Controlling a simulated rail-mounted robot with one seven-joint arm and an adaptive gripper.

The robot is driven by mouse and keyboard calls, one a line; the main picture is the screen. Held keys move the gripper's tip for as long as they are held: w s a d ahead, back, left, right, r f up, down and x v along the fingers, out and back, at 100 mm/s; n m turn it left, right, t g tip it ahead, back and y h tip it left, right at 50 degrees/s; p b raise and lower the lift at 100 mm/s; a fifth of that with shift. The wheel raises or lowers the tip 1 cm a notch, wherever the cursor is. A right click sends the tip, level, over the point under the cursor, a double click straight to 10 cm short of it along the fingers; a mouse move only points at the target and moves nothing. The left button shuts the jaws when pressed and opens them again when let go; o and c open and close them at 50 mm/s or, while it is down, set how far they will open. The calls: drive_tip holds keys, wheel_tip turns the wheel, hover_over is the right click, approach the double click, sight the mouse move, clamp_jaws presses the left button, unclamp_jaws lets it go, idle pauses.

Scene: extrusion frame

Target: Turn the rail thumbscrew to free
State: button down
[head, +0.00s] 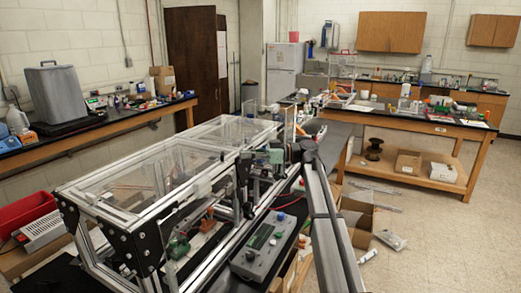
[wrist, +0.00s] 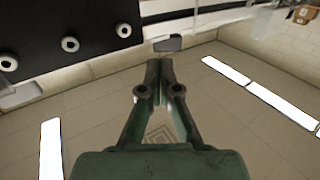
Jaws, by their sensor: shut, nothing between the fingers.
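My gripper (wrist: 160,66) is dark green and points away from the wrist camera. Its fingertips are together, with nothing seen between them. Just beyond the tips is a small dark grey piece (wrist: 168,43) on a pale edge; I cannot tell whether it is the rail thumbscrew or whether the tips touch it. In the head view the extrusion frame (head: 110,213) of silver bars with clear panels runs from front left to the middle. I cannot pick out the thumbscrew there, nor tell my gripper surely from the clutter at the frame.
In the wrist view a black plate (wrist: 95,28) with pale round fasteners lies close at upper left. In the head view a grey control box (head: 265,245) stands right of the frame. A black-topped bench (head: 75,140) is at left. Open floor (head: 440,235) lies at right.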

sight(228, 156)
drive_tip(key=a+p, duration=0.1)
drive_tip(key=a, duration=0.2)
drive_tip(key=shift+a+r+p, duration=0.1)
drive_tip(key=shift+a+p, duration=0.25)
drive_tip(key=shift+a, duration=0.65)
drive_tip(key=shift+w+a+f+b, duration=0.25)
drive_tip(key=shift+w+b, duration=0.25)
drive_tip(key=shift+b, duration=2.8)
drive_tip(key=b, duration=0.5)
drive_tip(key=shift+w+a+f, duration=0.15)
drive_tip(key=shift+w+a, duration=0.15)
drive_tip(key=shift+w, duration=0.05)
drive_tip(key=b, duration=0.3)
drive_tip(key=shift+w+a, duration=0.2)
drive_tip(key=shift+a, duration=0.15)
drive_tip(key=shift+a+r+b, duration=0.1)
drive_tip(key=shift+r+b, duration=0.15)
drive_tip(key=shift+b, duration=0.25)
